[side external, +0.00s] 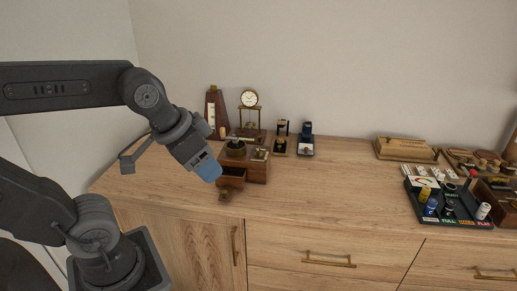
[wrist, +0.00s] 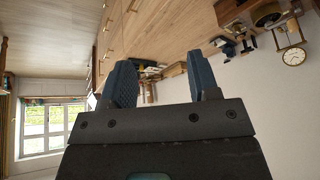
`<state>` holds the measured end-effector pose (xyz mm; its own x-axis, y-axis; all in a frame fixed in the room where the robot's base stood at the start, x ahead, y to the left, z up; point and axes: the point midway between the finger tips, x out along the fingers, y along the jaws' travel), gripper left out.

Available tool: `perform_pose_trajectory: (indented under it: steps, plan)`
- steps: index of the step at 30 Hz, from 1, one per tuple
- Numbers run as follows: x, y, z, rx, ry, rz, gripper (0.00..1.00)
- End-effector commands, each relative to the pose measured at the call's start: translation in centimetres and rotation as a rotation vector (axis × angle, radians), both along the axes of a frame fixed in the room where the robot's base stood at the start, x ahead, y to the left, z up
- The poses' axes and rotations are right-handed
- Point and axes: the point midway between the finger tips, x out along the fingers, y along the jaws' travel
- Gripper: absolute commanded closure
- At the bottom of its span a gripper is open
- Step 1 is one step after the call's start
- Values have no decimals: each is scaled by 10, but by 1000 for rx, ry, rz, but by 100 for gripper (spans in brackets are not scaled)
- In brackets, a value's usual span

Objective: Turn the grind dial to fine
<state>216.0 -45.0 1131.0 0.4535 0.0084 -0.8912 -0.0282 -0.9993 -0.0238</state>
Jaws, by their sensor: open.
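A dark wooden grinder-like box (side external: 257,172) stands on the wooden cabinet top, left of centre. A dark round bowl-like part (side external: 235,149) sits on top of it, with a small light plate beside it. Its small drawer (side external: 231,181) sticks out at the front. The grind dial and its setting are too small to make out. My gripper (side external: 212,173) is just left of the box in the side view, tilted down, apparently empty. In the wrist view my gripper (wrist: 163,82) has its two blue fingers apart. Part of the box (wrist: 232,10) shows there at the top right edge.
Behind the box stand a metronome (side external: 215,110), a brass clock (side external: 249,100) and two small dark stands. At right are a wooden block (side external: 405,149) and a dark tray (side external: 448,217) with coloured pieces. The cabinet top (side external: 330,195) between is clear.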

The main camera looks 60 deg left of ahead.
Motion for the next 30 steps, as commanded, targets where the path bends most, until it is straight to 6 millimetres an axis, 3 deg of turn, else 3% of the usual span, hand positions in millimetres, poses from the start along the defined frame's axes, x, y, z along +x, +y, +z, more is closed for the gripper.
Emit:
perform_pose_trajectory:
  steps: [6, 13, 21, 25, 30]
  plan:
    - [68, 27, 30, 92, 113, -132, 45]
    - [151, 76, 37, 163, 246, -320, 45]
    - [234, 153, 4, 183, 382, -554, 45]
    - [258, 185, -17, 177, 424, -651, 45]
    - [271, 208, -35, 169, 448, -722, 45]
